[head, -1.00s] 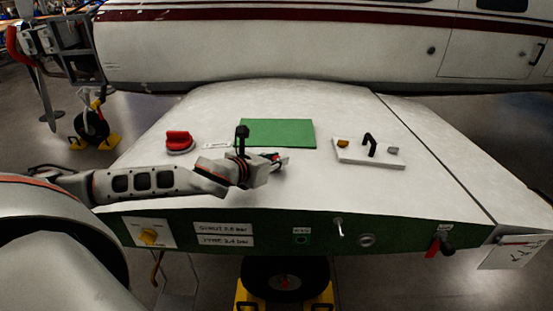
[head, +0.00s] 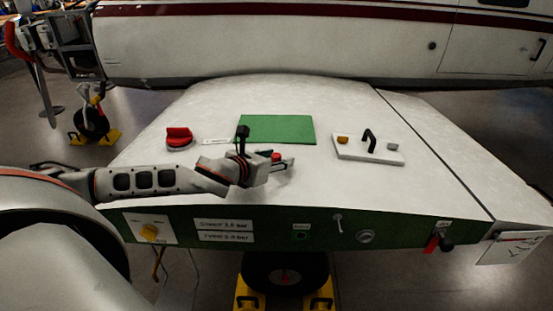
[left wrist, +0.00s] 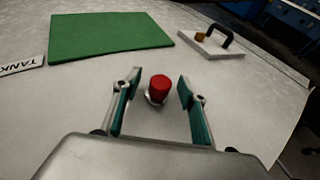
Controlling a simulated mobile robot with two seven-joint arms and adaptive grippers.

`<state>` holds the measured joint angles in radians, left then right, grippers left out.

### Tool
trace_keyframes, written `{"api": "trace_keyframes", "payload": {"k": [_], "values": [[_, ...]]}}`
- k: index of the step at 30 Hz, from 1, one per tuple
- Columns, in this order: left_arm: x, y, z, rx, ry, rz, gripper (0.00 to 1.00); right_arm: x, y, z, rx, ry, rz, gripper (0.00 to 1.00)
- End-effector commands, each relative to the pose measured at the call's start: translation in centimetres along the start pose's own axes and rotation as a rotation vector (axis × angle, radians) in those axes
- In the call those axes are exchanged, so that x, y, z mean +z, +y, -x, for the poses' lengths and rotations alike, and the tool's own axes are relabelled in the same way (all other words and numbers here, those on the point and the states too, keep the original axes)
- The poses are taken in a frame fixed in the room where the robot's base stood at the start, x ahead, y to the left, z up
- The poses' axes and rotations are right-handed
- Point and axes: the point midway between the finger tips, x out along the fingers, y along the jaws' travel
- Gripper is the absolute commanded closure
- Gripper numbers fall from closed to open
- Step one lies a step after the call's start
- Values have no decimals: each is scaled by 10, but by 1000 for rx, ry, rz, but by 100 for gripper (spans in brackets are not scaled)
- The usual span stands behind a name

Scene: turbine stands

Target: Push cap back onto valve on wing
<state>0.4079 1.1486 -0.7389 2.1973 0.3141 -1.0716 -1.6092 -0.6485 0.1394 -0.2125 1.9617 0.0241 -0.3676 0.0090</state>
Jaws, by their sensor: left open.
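A small red cap (left wrist: 160,86) sits over a silver round base, the valve (left wrist: 152,99), on the white wing. The cap looks nearly upright; I cannot tell whether it is fully seated. My left gripper (left wrist: 158,98) is open, with one teal-padded finger on each side of the cap and a gap to both. In the head view the red cap (head: 276,155) shows at the tips of my left gripper (head: 284,164), low over the wing. The valve is hidden there. My right gripper is not in view.
A green mat (head: 278,129) lies just behind the gripper. A larger red knob-like cap (head: 179,136) sits to the left. A white plate (head: 368,151) with a black handle stands to the right. The wing surface between is clear.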

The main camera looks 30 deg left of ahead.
Motion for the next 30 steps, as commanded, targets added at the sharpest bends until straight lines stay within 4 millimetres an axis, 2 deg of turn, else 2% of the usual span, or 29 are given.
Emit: {"api": "trace_keyframes", "payload": {"k": [7, 30], "values": [[2, 0, 4, 1, -1, -1, 58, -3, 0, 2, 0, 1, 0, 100], [3, 1, 60, 2, -2, -3, 58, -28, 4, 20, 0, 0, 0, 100]]}}
